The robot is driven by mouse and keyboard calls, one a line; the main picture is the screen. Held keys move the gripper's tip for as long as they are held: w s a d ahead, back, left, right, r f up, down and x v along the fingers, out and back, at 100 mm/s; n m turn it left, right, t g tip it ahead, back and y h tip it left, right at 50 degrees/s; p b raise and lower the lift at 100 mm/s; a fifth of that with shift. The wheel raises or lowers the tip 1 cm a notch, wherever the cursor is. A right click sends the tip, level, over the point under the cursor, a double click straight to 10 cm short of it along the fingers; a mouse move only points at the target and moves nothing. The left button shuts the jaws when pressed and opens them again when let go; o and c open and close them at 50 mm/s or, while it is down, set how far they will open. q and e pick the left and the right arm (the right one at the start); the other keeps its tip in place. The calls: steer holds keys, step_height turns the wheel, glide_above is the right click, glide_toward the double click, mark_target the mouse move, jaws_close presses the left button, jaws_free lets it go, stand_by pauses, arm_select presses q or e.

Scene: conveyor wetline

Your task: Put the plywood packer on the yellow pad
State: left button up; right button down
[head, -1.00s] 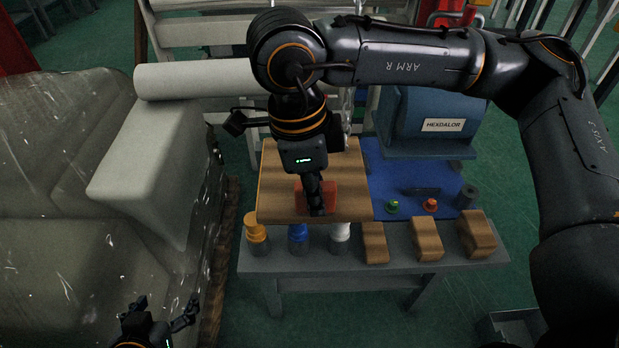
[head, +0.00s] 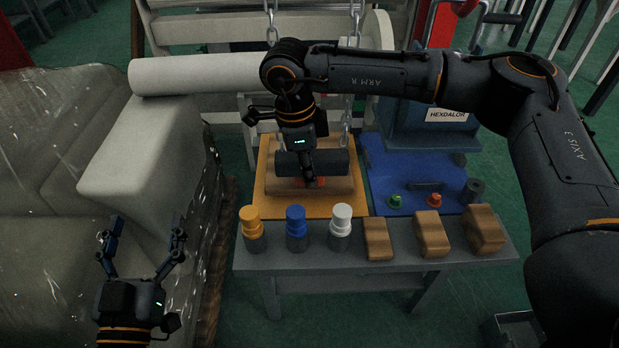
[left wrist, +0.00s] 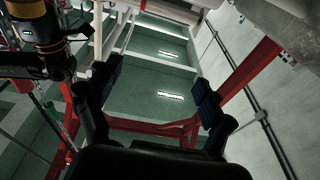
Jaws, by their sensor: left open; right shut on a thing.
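The plywood packer (head: 338,186), a brown wooden block, is over the middle of the yellow pad (head: 285,208) on the grey bench in the head view. It appears to lie on the pad, but I cannot tell whether it bears fully. A dark cylinder (head: 335,162) covers part of it. My right gripper (head: 311,180) points down, shut on the packer at a red part (head: 320,182); the fingertips are partly hidden. My left gripper (head: 140,245) is open and empty at lower left, away from the bench. Its open fingers also show in the left wrist view (left wrist: 150,95).
Yellow, blue and white-capped bottles (head: 296,229) and several wooden blocks (head: 428,233) line the bench's front. A blue mat (head: 410,175) with small knobs is right of the pad. Chains (head: 348,105) hang behind. A wrapped pale stack (head: 130,175) stands left.

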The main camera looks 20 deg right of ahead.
arm_select(q)
steer(key=shift+s+d+r+t+h, duration=0.1)
steer(key=shift+s+r+t+h, duration=0.1)
steer(key=shift+r+t, duration=0.35)
steer(key=shift+s+r+t+h, duration=0.15)
steer(key=shift+r+t, duration=0.2)
steer(key=shift+r, duration=0.35)
arm_select(e)
steer(key=shift+f, duration=0.75)
steer(key=shift+f, duration=0.1)
steer(key=c, duration=1.3)
jaws_free()
arm_select(q)
steer(key=shift+r, duration=0.25)
arm_select(e)
steer(key=shift+o, duration=0.2)
